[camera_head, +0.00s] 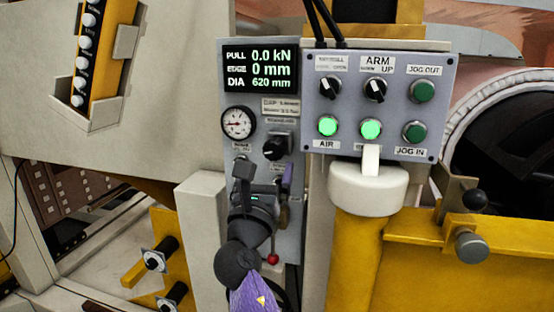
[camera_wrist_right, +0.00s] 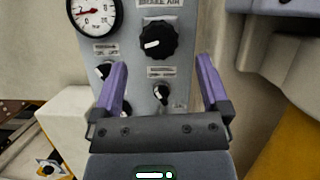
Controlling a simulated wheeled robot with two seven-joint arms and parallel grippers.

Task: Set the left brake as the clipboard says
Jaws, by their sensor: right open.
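My right gripper (camera_head: 264,175) is open and empty in front of the lower part of a grey control panel (camera_head: 296,215). In the right wrist view its two purple fingers (camera_wrist_right: 162,75) stand apart. Another small black knob (camera_wrist_right: 103,70) shows beside the left finger, partly hidden. The small labels are too blurred to read, so I cannot tell which knob is the left brake. No clipboard is recognisable. My left gripper is out of view.
Above are a round gauge (camera_head: 238,122), a larger black knob (camera_head: 275,148) and a display (camera_head: 260,67) reading 0.0 kN, 0 mm, 620 mm. A button box (camera_head: 378,105) juts out at right above a white-capped yellow post (camera_head: 355,255).

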